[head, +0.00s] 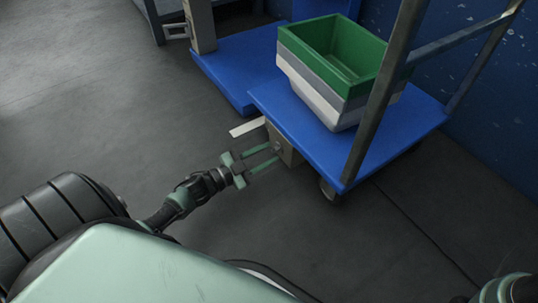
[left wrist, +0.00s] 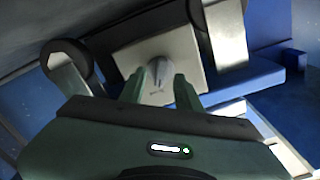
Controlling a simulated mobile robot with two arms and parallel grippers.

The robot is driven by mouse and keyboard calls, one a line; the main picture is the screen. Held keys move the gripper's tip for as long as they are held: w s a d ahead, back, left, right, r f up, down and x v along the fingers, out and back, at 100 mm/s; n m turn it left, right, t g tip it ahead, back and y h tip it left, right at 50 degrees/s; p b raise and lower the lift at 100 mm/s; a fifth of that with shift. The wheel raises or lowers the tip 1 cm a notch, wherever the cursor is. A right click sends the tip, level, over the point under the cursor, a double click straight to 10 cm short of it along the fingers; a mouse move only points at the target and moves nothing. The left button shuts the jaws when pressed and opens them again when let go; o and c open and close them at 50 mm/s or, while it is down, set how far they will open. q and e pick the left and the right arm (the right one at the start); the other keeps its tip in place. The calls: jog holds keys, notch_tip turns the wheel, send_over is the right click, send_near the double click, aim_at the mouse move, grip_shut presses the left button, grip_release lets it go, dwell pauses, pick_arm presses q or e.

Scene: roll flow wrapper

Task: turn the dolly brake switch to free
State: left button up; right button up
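The blue dolly (head: 296,128) has a grey brake box (head: 290,153) mounted under its near edge. In the left wrist view, the square light-grey face plate (left wrist: 190,48) carries a small pale brake switch (left wrist: 158,86). My left gripper (head: 275,154) reaches the box from the left, with its two green fingers apart. In the left wrist view, the fingers (left wrist: 160,76) stand on either side of the switch, with a gap visible on both sides. I cannot tell whether either finger touches it. No labels on the plate are readable. My right gripper is not in view.
Stacked bins (head: 338,62), green on top, stand on the dolly beside its grey upright frame (head: 383,88). A caster (head: 329,190) shows under its near corner. A pale flat bar (head: 247,127) sticks out left of the box. The grey floor (head: 110,110) at left is clear.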

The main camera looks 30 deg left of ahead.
pick_arm(q)
jog(key=shift+w+d, duration=0.2)
jog(key=shift+w, duration=0.35)
grip_shut()
jog(key=shift+r, duration=0.1)
